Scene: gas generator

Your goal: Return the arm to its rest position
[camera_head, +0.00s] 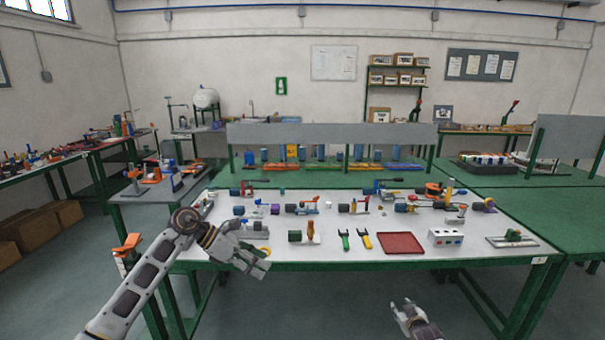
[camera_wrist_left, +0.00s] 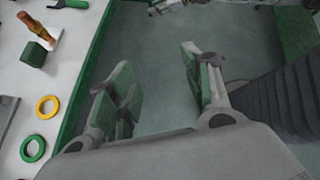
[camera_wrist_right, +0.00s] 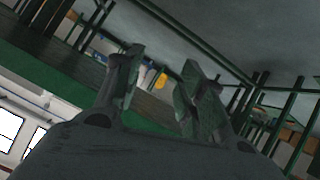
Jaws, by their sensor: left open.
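My left arm (camera_head: 150,272) reaches in from the left of the head view. Its gripper (camera_head: 262,262) is over the front left edge of the white-topped table. In the left wrist view the left gripper (camera_wrist_left: 158,75) is open, with nothing between its fingers and floor behind them. My right gripper (camera_head: 402,315) shows at the bottom of the head view, in front of the table and over the floor. In the right wrist view the right gripper (camera_wrist_right: 160,75) has its fingers apart and holds nothing. Most of the right arm is out of view.
The white table (camera_head: 330,250) holds several parts, a red tray (camera_head: 401,243), a white box (camera_head: 445,237) and green- and yellow-handled tools. A yellow ring (camera_wrist_left: 47,107) and green ring (camera_wrist_left: 33,148) lie near its edge. A green table (camera_head: 550,220) stands right. Floor in front is clear.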

